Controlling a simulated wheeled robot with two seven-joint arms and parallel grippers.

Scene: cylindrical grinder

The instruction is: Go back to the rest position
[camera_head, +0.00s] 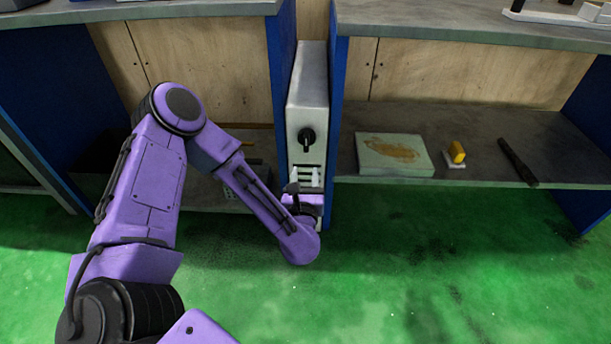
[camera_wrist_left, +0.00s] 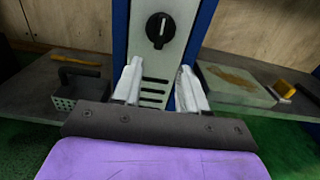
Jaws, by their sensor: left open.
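My left arm comes in from the left in the head view, bent at the elbow. My left gripper (camera_head: 305,178) is in front of the lower part of a narrow grey cabinet with a black knob (camera_head: 307,139). In the left wrist view the two pale fingers of the gripper (camera_wrist_left: 164,88) stand wide apart with nothing between them. The cabinet front with its slots (camera_wrist_left: 153,92) shows behind and between them, below the knob (camera_wrist_left: 160,30). I cannot tell whether the fingertips touch the cabinet. My right gripper is in neither view.
Blue bench panels (camera_head: 338,110) flank the cabinet closely. The right lower shelf holds a flat stained block (camera_head: 394,155), a yellow-topped piece (camera_head: 456,152) and a dark rod (camera_head: 517,162). A perforated box with a handle (camera_wrist_left: 79,88) stands on the left shelf. Green floor (camera_head: 430,260) is clear in front.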

